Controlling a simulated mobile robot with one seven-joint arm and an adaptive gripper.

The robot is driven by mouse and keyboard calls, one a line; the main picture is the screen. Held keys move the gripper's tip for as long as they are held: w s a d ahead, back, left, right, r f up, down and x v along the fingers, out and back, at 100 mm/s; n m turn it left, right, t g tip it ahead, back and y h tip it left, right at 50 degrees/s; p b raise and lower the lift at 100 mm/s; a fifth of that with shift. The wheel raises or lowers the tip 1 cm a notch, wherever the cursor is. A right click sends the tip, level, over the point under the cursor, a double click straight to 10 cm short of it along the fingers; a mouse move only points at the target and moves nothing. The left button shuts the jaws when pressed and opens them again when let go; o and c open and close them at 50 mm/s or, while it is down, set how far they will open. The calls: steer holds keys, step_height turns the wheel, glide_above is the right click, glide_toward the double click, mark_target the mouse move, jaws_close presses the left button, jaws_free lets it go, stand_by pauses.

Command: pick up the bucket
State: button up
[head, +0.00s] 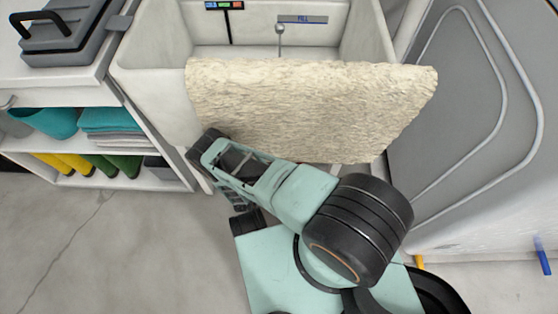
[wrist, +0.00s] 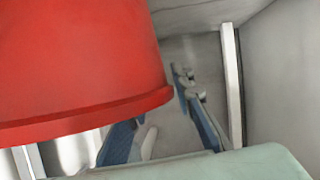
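A red bucket (wrist: 75,60) fills the upper left of the wrist view, close to the camera, with its rim edge running along the bottom of the visible part. My gripper (wrist: 168,108) shows in the wrist view as two blue-grey fingers with pale pads. The fingers are apart, with grey background showing between them. The bucket's rim hides part of the left finger; I cannot tell whether they touch.
A white sink (head: 155,75) has a rough beige sheet (head: 310,110) across its front. A low shelf (head: 95,182) with teal cloths and boots stands at left. A grey panelled unit (head: 470,130) is at right. A white post (wrist: 232,85) stands right of the gripper. Floor is clear at lower left.

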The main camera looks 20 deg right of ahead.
steer(key=shift+s, duration=0.1)
jaws_close()
steer(key=shift+r, duration=0.15)
stand_by(0.5)
